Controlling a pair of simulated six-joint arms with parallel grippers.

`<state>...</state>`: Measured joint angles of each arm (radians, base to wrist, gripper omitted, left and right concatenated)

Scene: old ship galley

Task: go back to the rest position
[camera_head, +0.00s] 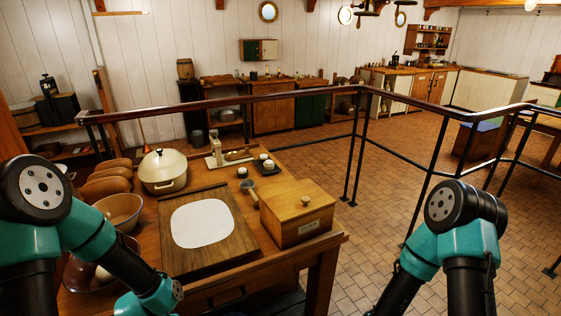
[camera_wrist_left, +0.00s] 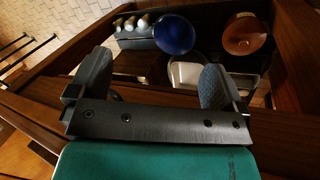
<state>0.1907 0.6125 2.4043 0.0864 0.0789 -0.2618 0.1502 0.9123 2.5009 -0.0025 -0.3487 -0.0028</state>
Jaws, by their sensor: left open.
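My left gripper (camera_wrist_left: 152,82) shows in the left wrist view with its two dark fingers spread and nothing between them. It hangs over a wooden compartment (camera_wrist_left: 292,65) that holds several things. In the head view my left arm comes in at the lower left, beside the table (camera_head: 258,268), and its gripper is out of the frame. My right arm stands bent at the lower right over the tiled floor. The right gripper shows in neither view.
The table holds a cutting board (camera_head: 238,234) with a white sheet (camera_head: 202,223), a wooden box (camera_head: 297,212), a cream pot (camera_head: 163,171), bread loaves (camera_head: 106,183) and a bowl (camera_head: 120,211). A railing (camera_head: 300,91) runs behind. The compartment holds a blue dish (camera_wrist_left: 174,34) and a brown bowl (camera_wrist_left: 244,35).

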